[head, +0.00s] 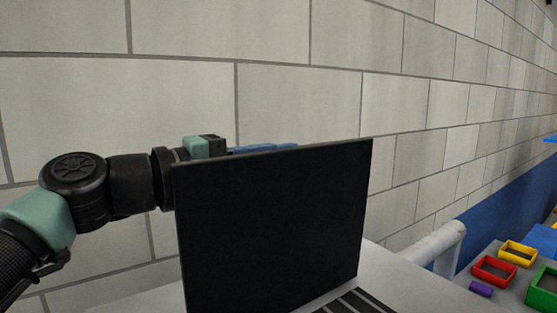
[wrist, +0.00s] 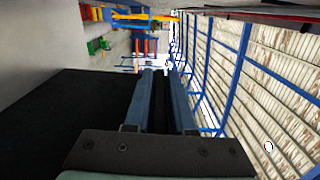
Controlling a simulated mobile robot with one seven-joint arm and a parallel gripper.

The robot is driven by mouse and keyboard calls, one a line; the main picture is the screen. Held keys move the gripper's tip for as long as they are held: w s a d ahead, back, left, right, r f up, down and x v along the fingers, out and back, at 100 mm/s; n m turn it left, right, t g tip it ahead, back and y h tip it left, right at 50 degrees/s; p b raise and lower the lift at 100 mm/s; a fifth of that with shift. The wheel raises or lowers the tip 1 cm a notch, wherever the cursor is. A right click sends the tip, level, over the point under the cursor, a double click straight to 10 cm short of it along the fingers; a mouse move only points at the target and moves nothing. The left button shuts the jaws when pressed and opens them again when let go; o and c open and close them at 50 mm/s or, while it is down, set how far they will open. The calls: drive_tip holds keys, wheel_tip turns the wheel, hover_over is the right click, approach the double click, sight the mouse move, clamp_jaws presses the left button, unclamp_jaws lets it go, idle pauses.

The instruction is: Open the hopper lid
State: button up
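The hopper lid (head: 275,225) is a flat black panel. In the head view it stands nearly upright on a light grey body (head: 400,290), with dark slots partly visible at its foot. My gripper (head: 265,148) is behind the lid, its blue fingers just showing above the top edge. The lid hides the rest of it. In the wrist view, my gripper's fingers (wrist: 160,75) lie close together with a dark strip between them and appear shut on nothing. A black surface, likely the lid (wrist: 70,105), is beside and beyond them. Contact cannot be told.
A grey block wall (head: 300,95) runs behind the arm. At right are a white round bar (head: 437,245) and a board with red (head: 494,270), yellow (head: 518,254) and green (head: 543,290) frames and a purple piece (head: 481,289). The wrist view shows blue beams (wrist: 235,80) in an open hall.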

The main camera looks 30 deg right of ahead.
sight(179, 176)
drive_tip(key=shift+o, duration=1.4)
drive_tip(key=shift+s+a+b, duration=0.2)
drive_tip(key=shift+a+b, duration=0.8)
drive_tip(key=shift+a, duration=1.15)
drive_tip(key=shift+s+a+b, duration=0.15)
drive_tip(key=shift+a+b, duration=0.9)
drive_tip(key=shift+a, duration=1.15)
drive_tip(key=shift+s+a+b, duration=0.2)
drive_tip(key=shift+a+b, duration=0.8)
drive_tip(key=shift+a, duration=1.15)
